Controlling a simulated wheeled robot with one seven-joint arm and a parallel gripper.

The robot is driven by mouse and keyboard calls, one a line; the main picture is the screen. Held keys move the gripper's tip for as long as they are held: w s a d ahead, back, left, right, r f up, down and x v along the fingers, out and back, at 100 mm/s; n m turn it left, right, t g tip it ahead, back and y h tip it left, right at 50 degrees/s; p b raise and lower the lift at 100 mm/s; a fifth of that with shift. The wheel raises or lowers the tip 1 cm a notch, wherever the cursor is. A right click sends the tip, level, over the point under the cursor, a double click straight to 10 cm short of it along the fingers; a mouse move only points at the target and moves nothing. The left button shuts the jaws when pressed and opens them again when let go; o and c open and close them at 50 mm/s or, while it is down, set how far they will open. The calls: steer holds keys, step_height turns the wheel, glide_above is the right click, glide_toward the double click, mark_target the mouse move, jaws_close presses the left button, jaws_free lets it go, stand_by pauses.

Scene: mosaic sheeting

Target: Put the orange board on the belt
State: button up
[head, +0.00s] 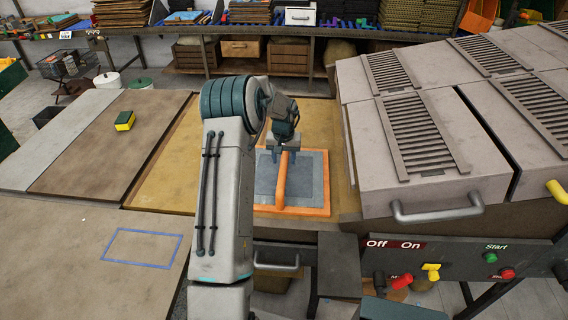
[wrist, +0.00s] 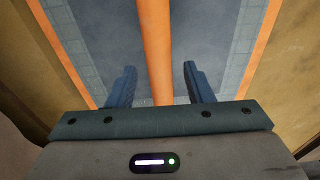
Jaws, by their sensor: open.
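The orange board (head: 305,211) has an orange rim, a grey-blue inner panel and a raised orange bar (head: 281,185) across its middle. It lies flat on a yellow-brown surface (head: 165,185), partly behind my arm in the head view. My gripper (head: 284,150) is over the board at the far part of the bar. In the wrist view, the open fingers (wrist: 160,66) stand on either side of the bar, with a gap on both sides. The board's orange rim (wrist: 60,40) also shows there. I cannot tell for sure which surface is the belt.
A grey vented machine (head: 430,150) with handles stands close on the right, above a control panel (head: 460,252). A yellow-green block (head: 124,121) lies on the brown strip at left. A blue outlined rectangle (head: 142,248) marks the clear near-left table. Shelves with goods run along the back.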

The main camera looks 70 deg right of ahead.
step_height(320, 180, up, 9)
steer(key=a+b, duration=0.1)
steer(key=shift+r, duration=0.2)
steer(key=shift+a, duration=0.1)
steer(key=w+a+r+n+t, duration=0.1)
steer(key=w+a+r+n, duration=0.35)
steer(key=w+a, duration=0.8)
steer(key=w+a+r+n+t, duration=0.1)
steer(key=w+a+r+n, duration=0.1)
steer(key=w+a+r, duration=1)
steer(key=a+f+n, duration=0.3)
steer(key=a+n, duration=0.1)
steer(key=a, duration=1.6)
steer(key=s+a+f+n, duration=0.1)
steer(key=s+a+n, duration=0.1)
steer(key=s+a, duration=0.3)
steer(key=s+a+f+n+t+y, duration=0.1)
steer(key=s+a+n, duration=0.2)
steer(key=a, duration=0.8)
steer(key=shift+s+a+f, duration=0.3)
steer(key=shift+s+a, duration=0.1)
steer(key=shift+s, duration=0.85)
